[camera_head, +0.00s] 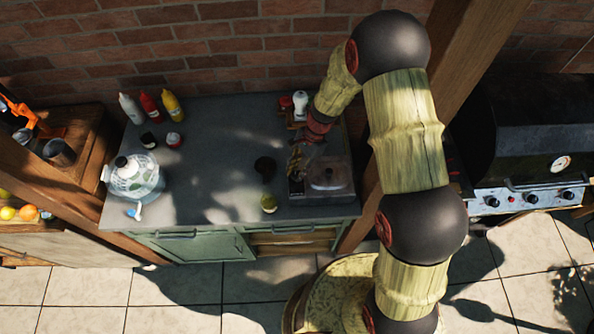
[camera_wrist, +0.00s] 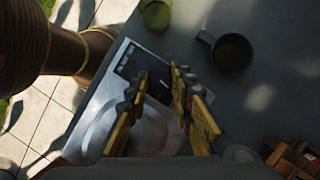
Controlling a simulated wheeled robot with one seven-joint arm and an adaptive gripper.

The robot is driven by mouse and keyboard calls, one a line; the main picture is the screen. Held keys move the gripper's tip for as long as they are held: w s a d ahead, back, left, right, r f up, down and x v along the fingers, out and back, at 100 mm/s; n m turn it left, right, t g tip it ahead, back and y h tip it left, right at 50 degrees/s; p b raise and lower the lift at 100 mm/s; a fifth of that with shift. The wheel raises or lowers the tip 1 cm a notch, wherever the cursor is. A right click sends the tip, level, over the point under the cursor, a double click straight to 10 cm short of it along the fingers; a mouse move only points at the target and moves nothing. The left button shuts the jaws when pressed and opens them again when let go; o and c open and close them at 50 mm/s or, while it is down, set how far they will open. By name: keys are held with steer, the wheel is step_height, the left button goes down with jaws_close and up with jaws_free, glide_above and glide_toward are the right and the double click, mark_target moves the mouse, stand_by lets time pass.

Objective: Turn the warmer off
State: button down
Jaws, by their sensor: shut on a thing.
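The warmer (camera_head: 338,196) is a metal unit with a lid, at the right front of the grey counter. In the wrist view, the warmer's pale metal top (camera_wrist: 98,122) lies below and left of my fingers, and its dark control panel (camera_wrist: 130,62) is at their tips. My gripper (camera_head: 296,166) reaches down over the panel at the warmer's left side. In the wrist view, my gripper (camera_wrist: 160,82) has its yellow fingers close around a small dark part on the panel, which looks like the knob. The fingers mostly hide it, so its setting cannot be read.
A white shaker (camera_head: 300,101) is behind. The counter's middle is clear. A grill (camera_head: 530,150) is at right.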

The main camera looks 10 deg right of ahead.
steer(key=shift+n+g, duration=0.3)
steer(key=shift+n, duration=0.5)
steer(key=c, duration=1.6)
jaws_free()
steer(key=shift+c, duration=0.2)
steer(key=shift+o, duration=0.3)
steer(key=v, duration=1.2)
steer(key=shift+a, duration=0.2)
